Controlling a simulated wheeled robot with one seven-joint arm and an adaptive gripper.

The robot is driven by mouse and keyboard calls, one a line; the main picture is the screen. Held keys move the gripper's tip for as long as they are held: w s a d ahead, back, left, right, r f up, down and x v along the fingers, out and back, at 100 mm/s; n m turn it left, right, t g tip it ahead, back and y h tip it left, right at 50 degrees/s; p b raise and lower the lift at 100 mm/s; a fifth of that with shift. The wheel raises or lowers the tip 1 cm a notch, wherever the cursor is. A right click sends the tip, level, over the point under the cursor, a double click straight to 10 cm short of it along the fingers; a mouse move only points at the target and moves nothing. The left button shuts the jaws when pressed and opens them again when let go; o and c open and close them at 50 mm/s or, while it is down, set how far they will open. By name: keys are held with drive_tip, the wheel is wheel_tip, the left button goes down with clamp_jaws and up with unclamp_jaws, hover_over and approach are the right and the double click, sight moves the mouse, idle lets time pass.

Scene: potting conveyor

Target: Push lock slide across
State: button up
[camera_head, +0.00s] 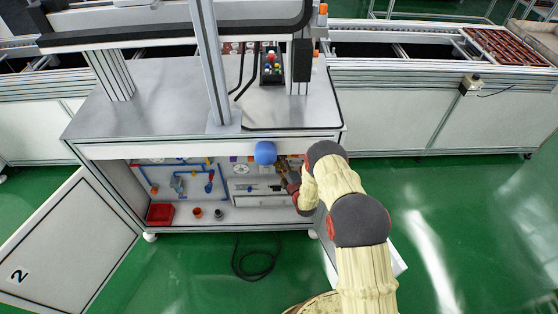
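My arm reaches in from the lower right, and my gripper (284,170) is at the right part of the open cabinet (110,180) under the workbench. The fingers are small, dark and partly hidden by the wrist, so I cannot tell whether they are open or shut, or touch anything. A pale unit with a horizontal bar (252,190) is low on the cabinet's back, left of my gripper. I cannot make out for certain which part is the lock slide; my wrist may cover it. A blue ball-shaped knob (265,153) is at the cabinet's top edge, just left of my gripper.
Blue pipes with a valve (209,184) and gauges are on the cabinet's back wall. A red bin (159,214) and small cups stand on its floor. The white door marked 2 (70,245) hangs open at left. A black cable (257,262) lies on the green floor.

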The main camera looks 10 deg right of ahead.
clamp_jaws()
idle(0.5)
